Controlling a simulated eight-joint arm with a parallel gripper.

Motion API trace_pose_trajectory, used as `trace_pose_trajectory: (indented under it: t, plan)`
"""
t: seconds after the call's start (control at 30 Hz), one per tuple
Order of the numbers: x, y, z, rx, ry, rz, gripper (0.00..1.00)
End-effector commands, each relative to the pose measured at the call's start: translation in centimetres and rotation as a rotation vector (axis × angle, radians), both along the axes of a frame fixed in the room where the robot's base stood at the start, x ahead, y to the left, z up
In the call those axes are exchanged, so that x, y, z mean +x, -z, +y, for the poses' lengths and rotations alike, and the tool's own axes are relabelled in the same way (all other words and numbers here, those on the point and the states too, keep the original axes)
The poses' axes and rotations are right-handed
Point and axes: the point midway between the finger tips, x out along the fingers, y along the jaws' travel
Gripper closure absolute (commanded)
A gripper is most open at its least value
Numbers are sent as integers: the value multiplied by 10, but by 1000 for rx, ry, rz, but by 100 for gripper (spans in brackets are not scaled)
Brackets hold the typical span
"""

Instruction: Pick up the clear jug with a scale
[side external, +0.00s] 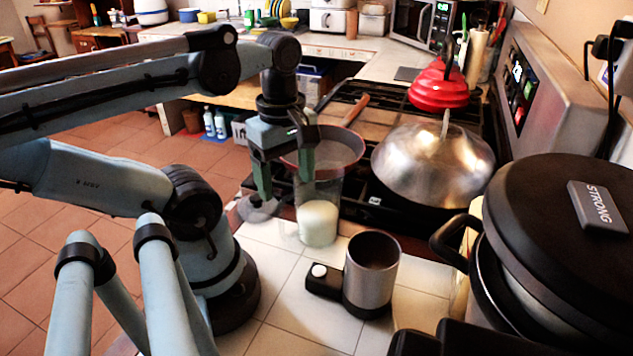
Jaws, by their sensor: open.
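A clear jug (319,218), see-through above and white in its lower part, stands upright on the white tiled counter (275,265). I cannot make out scale marks on it at this size. My gripper (286,188) is open and points down, just up and left of the jug in the picture. Its right finger overlaps the jug's upper left edge; its left finger is left of the jug, in front of the counter's edge. I cannot tell whether the right finger touches the jug. Nothing shows between the fingers.
A steel cup with a dark side piece (371,272) stands in front of the jug. A pan (335,146) and a domed steel lid (433,165) are on the stove behind. A large black-lidded pot (565,245) fills the right. A small grey object (257,208) lies left of the jug.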

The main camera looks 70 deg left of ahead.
Motion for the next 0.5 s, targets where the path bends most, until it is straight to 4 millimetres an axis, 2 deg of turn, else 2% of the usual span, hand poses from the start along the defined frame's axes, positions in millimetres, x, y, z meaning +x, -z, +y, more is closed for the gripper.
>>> trace_pose_trajectory:
  t: [0.33,0.5]
  plan:
    - [0,21,-1,0,1,0,26]
    - [-2,42,-4,0,1,0,26]
